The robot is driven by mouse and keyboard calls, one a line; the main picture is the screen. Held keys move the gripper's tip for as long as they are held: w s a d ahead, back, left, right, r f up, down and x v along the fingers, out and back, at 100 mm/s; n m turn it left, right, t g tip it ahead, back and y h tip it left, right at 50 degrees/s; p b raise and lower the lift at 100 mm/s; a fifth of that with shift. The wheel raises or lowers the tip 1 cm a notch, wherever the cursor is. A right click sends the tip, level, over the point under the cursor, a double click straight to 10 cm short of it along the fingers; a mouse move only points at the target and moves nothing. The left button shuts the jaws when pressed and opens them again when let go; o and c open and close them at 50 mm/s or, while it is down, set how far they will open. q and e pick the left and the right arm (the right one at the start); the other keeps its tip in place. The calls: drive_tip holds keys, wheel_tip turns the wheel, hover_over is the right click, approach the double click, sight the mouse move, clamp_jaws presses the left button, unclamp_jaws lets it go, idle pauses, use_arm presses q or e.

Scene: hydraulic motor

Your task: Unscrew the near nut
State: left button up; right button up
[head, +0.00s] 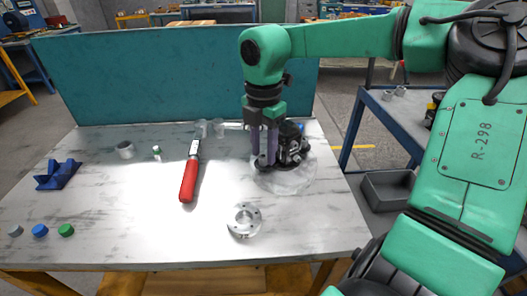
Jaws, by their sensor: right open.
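The dark hydraulic motor (290,143) stands on a pale round plate (289,184) at the right part of the table. My right gripper (263,157) points straight down at the motor's left front side, its two purple-grey fingers apart. The fingertips are low, close to the motor's base; I cannot tell whether they touch it. The near nut cannot be made out; it is too small or hidden by the fingers. My left gripper is not in view.
A red-handled tool (189,180) lies mid-table. A metal flange (244,219) lies near the front edge. A blue part (58,175), several coloured caps (40,231) and a grey ring (125,150) are on the left. A teal panel (160,75) closes the back.

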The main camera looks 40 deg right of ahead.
drive_tip(key=m+b, duration=0.1)
drive_tip(key=m, duration=0.2)
drive_tip(key=m+b, duration=0.1)
drive_tip(key=m, duration=0.1)
drive_tip(key=shift+f+m, duration=0.4)
drive_tip(key=shift+r+m, duration=0.15)
drive_tip(key=shift+m, duration=0.75)
drive_tip(key=shift+r+m, duration=0.15)
drive_tip(key=shift+m, duration=0.15)
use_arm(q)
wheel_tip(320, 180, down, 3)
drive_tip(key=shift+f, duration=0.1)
